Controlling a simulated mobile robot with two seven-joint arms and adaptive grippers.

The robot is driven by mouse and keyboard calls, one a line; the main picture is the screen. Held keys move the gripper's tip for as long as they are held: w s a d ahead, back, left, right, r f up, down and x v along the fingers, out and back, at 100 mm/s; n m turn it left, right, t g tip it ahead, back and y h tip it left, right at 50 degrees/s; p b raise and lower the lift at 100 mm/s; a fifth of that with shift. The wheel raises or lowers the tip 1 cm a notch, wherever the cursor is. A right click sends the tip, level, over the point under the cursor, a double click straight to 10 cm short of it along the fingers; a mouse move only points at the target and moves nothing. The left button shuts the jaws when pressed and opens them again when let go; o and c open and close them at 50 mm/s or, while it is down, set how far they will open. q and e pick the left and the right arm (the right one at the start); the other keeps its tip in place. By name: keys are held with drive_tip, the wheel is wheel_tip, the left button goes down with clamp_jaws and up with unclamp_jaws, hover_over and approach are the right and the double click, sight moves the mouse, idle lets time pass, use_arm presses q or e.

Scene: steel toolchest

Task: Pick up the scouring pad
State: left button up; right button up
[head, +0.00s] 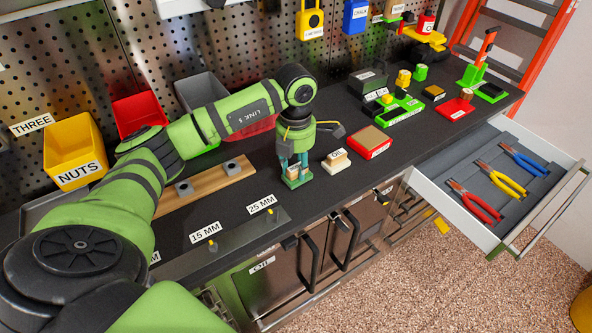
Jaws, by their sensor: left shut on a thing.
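My left gripper (295,164) reaches down over the front middle of the black worktop, fingers pointing down. It is shut on a small tan and green block, which I take to be the scouring pad (296,181). The fingers hide much of it, and no label on it can be read. The block is at or just above the worktop; I cannot tell whether it touches. My right gripper is not in view.
A white labelled block (336,161) and a red tray with a tan top (370,143) stand just right of the gripper. A wooden strip (205,187) lies left. An open drawer (556,197) with pliers juts out at right. Bins line the back.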

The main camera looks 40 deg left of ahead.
use_arm(q)
drive_tip(key=r, duration=0.1)
drive_tip(key=b, duration=0.1)
drive_tip(key=r, duration=0.1)
drive_tip(key=shift+w+d+r, duration=0.25)
drive_tip(key=shift+r, duration=0.1)
drive_tip(key=w+d+r+b, duration=0.3)
drive_tip(key=w+d+r, duration=0.3)
drive_tip(key=d+r, duration=0.1)
drive_tip(key=shift+w+d+b, duration=0.3)
drive_tip(key=shift+w+d, duration=0.1)
drive_tip(key=shift+d, duration=0.5)
drive_tip(key=o, duration=0.5)
drive_tip(key=c, duration=0.4)
drive_tip(key=shift+s+f, duration=0.1)
